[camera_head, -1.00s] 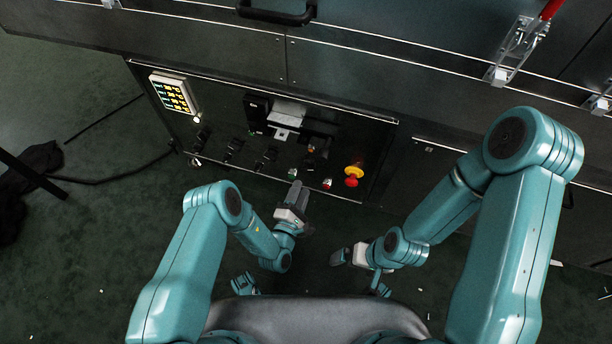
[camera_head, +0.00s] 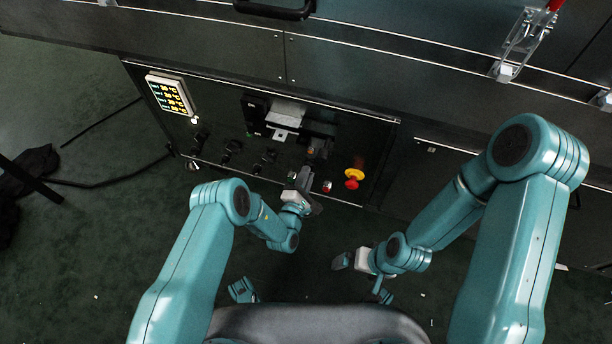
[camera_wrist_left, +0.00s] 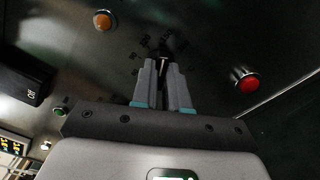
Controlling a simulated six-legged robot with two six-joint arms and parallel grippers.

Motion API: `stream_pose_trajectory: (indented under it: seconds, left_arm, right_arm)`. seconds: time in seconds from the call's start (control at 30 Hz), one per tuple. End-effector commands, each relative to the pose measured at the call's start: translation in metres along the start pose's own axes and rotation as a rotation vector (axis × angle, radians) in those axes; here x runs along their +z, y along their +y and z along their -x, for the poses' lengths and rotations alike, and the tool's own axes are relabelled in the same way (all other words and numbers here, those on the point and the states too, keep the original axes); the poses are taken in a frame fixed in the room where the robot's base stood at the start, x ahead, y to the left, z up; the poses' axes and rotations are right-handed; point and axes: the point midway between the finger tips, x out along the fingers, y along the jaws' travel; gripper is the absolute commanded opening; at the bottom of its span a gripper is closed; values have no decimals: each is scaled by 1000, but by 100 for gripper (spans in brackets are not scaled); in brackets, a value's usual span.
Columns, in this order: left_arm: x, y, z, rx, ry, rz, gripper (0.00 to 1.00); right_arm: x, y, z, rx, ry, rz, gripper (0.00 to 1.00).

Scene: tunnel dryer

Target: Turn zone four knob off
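In the head view the left gripper (camera_head: 302,177) reaches the lower panel and hides this knob. Other dark knobs (camera_head: 231,147) line up to its left. My right gripper (camera_head: 349,260) hangs away from the panel, its finger gap unclear.
A red button (camera_wrist_left: 247,81) is right of the left fingers, an orange lamp (camera_wrist_left: 102,20) upper left and a green button (camera_wrist_left: 61,106) lower left.

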Motion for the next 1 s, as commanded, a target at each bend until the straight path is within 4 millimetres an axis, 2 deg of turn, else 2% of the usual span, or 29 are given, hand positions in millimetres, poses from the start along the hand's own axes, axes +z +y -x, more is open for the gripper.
stream_pose_trajectory:
  seconds: [0.37, 1.0]
  left_arm:
    - [0, 1, 0, 1, 1, 95, 0]
    - [-2, 2, 1, 1, 4, 665, 0]
  right_arm:
    - [1, -1, 2, 0, -2, 2, 100]
    - [4, -6, 11, -1, -9, 9, 100]
